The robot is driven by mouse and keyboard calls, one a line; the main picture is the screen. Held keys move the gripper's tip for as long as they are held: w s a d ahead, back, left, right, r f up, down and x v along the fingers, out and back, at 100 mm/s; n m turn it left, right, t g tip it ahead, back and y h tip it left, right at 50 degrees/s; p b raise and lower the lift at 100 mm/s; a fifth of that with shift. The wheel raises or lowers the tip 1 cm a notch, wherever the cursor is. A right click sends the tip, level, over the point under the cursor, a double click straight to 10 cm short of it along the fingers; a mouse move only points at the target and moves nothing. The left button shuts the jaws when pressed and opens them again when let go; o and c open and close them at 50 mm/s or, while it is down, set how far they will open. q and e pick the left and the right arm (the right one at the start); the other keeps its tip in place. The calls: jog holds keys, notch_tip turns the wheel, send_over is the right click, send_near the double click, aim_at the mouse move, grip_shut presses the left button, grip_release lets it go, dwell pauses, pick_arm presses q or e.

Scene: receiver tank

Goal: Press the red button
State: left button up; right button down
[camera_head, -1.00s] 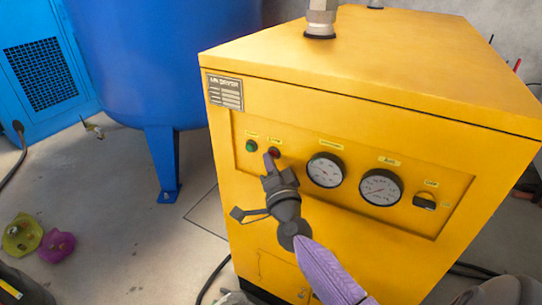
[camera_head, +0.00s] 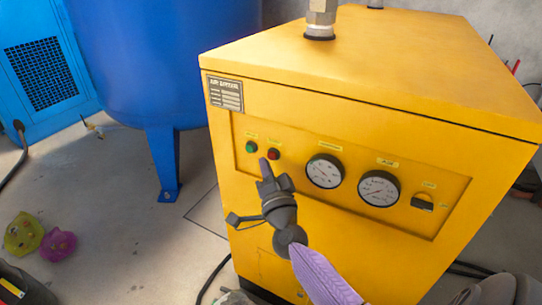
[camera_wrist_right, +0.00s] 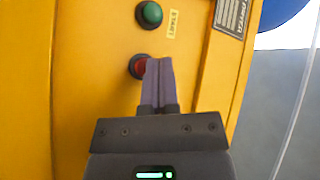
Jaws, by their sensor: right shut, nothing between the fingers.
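The red button (camera_head: 273,154) is on the front panel of a yellow machine (camera_head: 350,240), just right of a green button (camera_head: 251,147). My right gripper (camera_head: 264,162) is shut and empty, with its fingertips just below and left of the red button in the head view. In the right wrist view, the red button (camera_wrist_right: 138,66) is partly hidden behind the shut fingers (camera_wrist_right: 157,66), and the green button (camera_wrist_right: 149,14) shows above. I cannot tell whether the fingertips touch the red button. My left gripper is not in view.
Two gauges (camera_head: 325,171) and a black switch (camera_head: 423,202) are on the same panel, right of the buttons. A blue tank (camera_head: 165,60) stands behind left. Yellow and purple objects (camera_head: 58,245) lie on the floor at left, where the floor is partly clear.

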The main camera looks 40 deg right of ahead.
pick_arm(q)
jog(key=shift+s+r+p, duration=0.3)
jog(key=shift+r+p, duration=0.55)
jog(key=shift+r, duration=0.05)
pick_arm(e)
jog(key=shift+s+a, duration=0.35)
jog(key=shift+a, duration=0.4)
jog(key=shift+s+a, duration=0.3)
jog(key=shift+a, duration=0.5)
jog(key=shift+s+a, duration=0.35)
jog(key=shift+a, duration=0.4)
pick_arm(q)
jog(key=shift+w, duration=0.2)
